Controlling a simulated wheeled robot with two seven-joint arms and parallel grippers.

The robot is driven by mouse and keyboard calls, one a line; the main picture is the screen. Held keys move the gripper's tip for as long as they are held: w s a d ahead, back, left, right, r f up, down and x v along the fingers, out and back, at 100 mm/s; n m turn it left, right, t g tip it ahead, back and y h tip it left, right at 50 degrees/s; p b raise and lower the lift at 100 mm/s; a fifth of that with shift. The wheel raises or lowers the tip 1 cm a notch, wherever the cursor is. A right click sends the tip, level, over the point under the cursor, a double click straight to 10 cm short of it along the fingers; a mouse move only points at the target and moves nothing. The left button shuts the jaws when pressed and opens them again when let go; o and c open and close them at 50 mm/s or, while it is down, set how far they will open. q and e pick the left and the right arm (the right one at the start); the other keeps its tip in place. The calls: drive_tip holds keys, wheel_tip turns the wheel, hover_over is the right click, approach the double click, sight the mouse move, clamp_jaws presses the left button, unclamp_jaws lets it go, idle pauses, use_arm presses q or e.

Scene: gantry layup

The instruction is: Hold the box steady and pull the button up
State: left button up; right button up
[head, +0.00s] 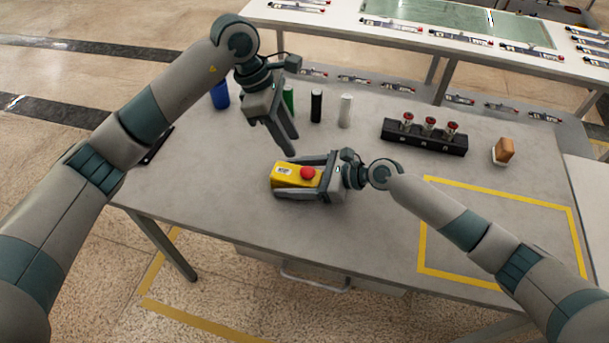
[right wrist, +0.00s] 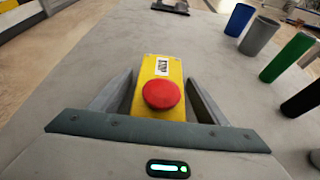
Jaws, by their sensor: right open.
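A yellow box (head: 283,175) with a white label and a red button (head: 307,173) on top lies on the grey table, left of its middle. In the right wrist view the box (right wrist: 168,68) and the round red button (right wrist: 161,94) lie straight ahead. My right gripper (head: 296,178) is open, with one finger on each side of the box; a gap shows between each finger and the box in the right wrist view. My left gripper (head: 289,146) is above and behind the box, pointing down, apart from the button. Whether its fingers are parted is hard to make out.
Behind the box stand several cylinders: blue (head: 220,95), green (head: 288,98), black (head: 316,106) and white (head: 345,110). A black rack (head: 424,138) with red-topped pieces and a brown block (head: 504,150) are at the right. The yellow-taped area (head: 490,232) is empty.

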drive_tip(key=shift+a+f, duration=0.1)
drive_tip(key=shift+a, duration=0.2)
use_arm(q)
drive_tip(key=shift+o, duration=0.4)
use_arm(e)
drive_tip(key=c, duration=1.3)
use_arm(q)
drive_tip(key=shift+s+d+r+n+t+y, duration=0.3)
drive_tip(key=shift+s+n+t, duration=0.3)
drive_tip(key=shift+n, duration=1.35)
drive_tip(key=shift+s+d+r+n+t+y, duration=0.35)
drive_tip(key=shift+s+n, duration=0.3)
drive_tip(key=shift+n, duration=1.35)
drive_tip(key=shift+s+d+r+n+t+y, duration=0.15)
drive_tip(key=shift+s+r+n+t+y, duration=0.35)
drive_tip(key=shift+n, duration=1.45)
drive_tip(key=shift+s+f, duration=0.1)
drive_tip(key=shift+s, duration=0.05)
